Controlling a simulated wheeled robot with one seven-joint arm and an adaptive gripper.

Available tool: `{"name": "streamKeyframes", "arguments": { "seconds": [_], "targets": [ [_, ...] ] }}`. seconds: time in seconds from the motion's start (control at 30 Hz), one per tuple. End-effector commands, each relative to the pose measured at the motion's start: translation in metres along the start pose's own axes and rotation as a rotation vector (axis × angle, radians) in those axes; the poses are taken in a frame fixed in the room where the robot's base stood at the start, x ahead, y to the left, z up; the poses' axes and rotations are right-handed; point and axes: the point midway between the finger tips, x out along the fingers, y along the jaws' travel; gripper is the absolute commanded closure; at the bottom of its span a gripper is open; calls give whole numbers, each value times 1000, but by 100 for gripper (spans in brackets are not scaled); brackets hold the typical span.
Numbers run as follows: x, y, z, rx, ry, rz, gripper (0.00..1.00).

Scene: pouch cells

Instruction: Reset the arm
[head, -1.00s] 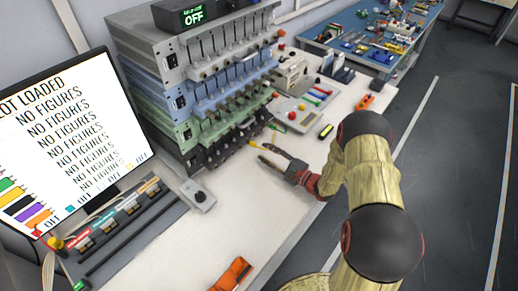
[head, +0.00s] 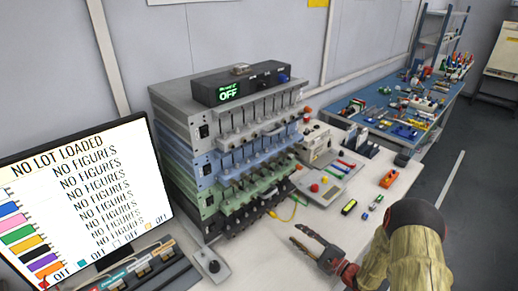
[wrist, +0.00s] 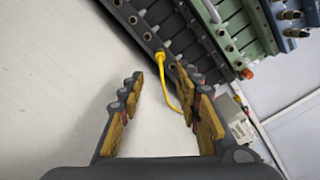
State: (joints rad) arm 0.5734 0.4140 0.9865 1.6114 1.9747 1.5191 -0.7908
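My gripper (head: 318,248) is over the white bench, in front of the rack of cell channels, at the end of my arm. In the wrist view my gripper (wrist: 160,105) has its two fingers spread apart with nothing between them but the bench surface. A yellow cable (wrist: 162,75) with a plug end hangs from the dark bottom unit of the rack, beyond the fingertips and close to the right finger. The yellow cable also shows in the head view (head: 294,208), apart from the gripper.
The stacked rack (head: 232,150) stands at the back, with a box reading OFF (head: 240,88) on top. A monitor (head: 90,205) reading NO LOT LOADED is at left. A small grey switch box (head: 210,265) and several small parts lie on the bench. A blue table (head: 410,110) stands beyond.

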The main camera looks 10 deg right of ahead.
Motion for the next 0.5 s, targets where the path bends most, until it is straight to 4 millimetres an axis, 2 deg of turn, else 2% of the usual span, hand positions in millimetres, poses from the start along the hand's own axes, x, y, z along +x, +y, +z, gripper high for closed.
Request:
{"name": "streamKeyframes", "arguments": {
  "seconds": [0.07,0.17,0.27,0.33,0.4,0.5],
  "targets": [
    [3,-3,6,-5,-13,12,66],
    [12,-9,30,-26,-64,66,66],
    [25,-17,80,-69,-158,180,66],
    [30,-20,124,-116,-233,290,66],
    [29,-19,166,-171,-297,405,66],
    [17,-15,218,-263,-364,569,66]
  ]
}}
